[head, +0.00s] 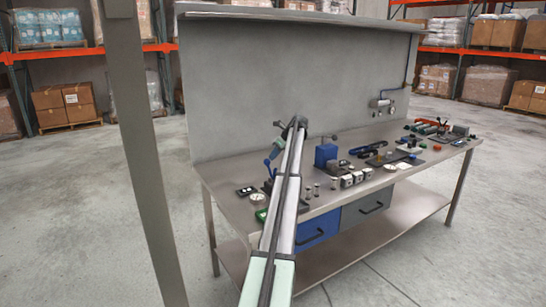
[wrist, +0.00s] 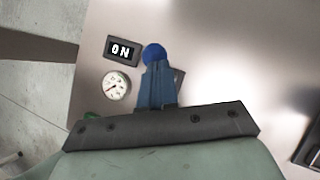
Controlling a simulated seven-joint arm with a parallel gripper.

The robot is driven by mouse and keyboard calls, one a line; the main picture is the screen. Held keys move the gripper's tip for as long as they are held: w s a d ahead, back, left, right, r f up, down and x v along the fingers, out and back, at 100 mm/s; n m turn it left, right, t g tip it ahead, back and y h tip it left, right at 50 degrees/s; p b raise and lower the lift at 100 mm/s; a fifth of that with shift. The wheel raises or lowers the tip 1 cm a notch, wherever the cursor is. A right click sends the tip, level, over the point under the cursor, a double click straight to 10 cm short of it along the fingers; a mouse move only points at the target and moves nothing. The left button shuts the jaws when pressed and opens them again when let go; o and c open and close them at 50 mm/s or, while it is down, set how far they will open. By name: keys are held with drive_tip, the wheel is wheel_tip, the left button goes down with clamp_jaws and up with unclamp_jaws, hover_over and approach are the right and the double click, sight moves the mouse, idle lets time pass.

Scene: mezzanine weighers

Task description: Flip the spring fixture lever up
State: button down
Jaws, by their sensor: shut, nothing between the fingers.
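The spring fixture lever shows a round blue knob (wrist: 154,52) in the wrist view. In the head view the blue knob (head: 267,162) is at the left end of the bench. My gripper (wrist: 156,68) has its blue fingers shut with nothing between them. The fingertips are right by the knob in the wrist view; I cannot tell whether they touch it. The fingers and my mint-green hand hide the lever's stem and most of the fixture. A dark piece (wrist: 179,78) shows beside the fingers.
An ON display (wrist: 121,50) and a round dial gauge (wrist: 117,86) lie left of the fingers. A blue block device (head: 326,155) and several small parts stand further right on the metal bench (head: 225,192). A grey back panel (head: 270,75) rises behind.

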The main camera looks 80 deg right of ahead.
drive_tip(key=d+v, duration=0.1)
drive_tip(key=v, duration=1.1)
drive_tip(key=shift+w+d+r, duration=0.3)
drive_tip(key=shift+r, duration=0.15)
